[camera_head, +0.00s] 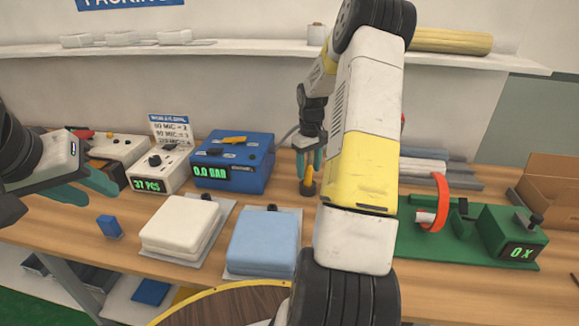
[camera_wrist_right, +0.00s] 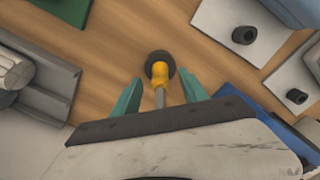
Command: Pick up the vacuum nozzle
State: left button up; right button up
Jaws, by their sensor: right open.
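The vacuum nozzle (camera_head: 309,188) is a small yellow piece with a dark round end, standing on the wooden table right of the blue box. In the right wrist view the nozzle (camera_wrist_right: 158,80) shows its yellow body, black round end and a grey stem. My right gripper (camera_head: 309,175) is over it, pointing down. Its teal fingers (camera_wrist_right: 161,92) are apart, one on each side of the nozzle, with visible gaps. My left gripper (camera_head: 104,198) is open and empty at the left, above the table.
The blue box (camera_head: 235,158) reads 0.0 BAR, beside a white counter (camera_head: 160,170). A white mattress (camera_head: 180,226) and a blue mattress (camera_head: 263,240) lie on grey plates in front. A green fixture (camera_head: 512,240) with an orange ring and a cardboard box (camera_head: 555,180) are at right.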

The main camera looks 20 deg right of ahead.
notch_tip(320, 180, down, 2)
jog(key=shift+f, duration=0.2)
grip_shut()
jog(key=shift+r, duration=0.15)
